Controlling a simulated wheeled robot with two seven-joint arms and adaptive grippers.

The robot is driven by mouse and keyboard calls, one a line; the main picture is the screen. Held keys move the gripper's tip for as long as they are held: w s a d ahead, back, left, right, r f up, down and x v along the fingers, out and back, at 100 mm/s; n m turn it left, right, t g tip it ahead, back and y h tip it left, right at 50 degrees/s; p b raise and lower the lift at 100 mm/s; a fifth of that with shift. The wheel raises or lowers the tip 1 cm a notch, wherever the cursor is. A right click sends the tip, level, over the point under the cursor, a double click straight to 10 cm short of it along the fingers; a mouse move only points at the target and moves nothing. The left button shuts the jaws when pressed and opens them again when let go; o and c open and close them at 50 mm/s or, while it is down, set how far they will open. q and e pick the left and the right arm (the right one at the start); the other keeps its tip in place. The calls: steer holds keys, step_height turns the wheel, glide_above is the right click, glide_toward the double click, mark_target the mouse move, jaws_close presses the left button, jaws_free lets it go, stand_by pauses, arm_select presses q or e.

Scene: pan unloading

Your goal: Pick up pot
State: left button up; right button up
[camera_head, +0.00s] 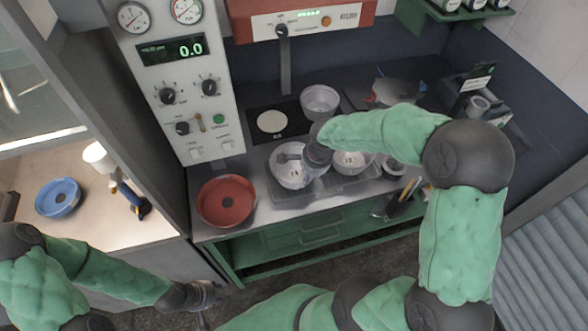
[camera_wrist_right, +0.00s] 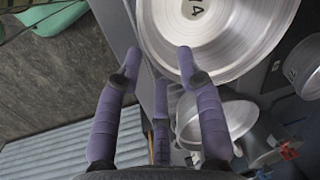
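Two round metal pots with numbered bottoms sit on a clear tray (camera_head: 335,187) on the counter.
Another metal pot (camera_head: 320,101) stands behind the tray, near a white disc (camera_head: 272,121). A red dish (camera_head: 226,203) sits at the counter's front left. A gauge panel (camera_head: 183,90) rises behind it. A blue dish (camera_head: 58,198) lies on the left bench.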

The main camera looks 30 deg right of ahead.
steer(key=x, duration=0.4)
steer(key=shift+s+f, duration=0.25)
steer(key=shift+f, duration=0.1)
steer(key=shift+w+f+b, duration=0.15)
steer(key=shift+f+b, duration=0.15)
steer(key=shift+f, duration=0.15)
jaws_close()
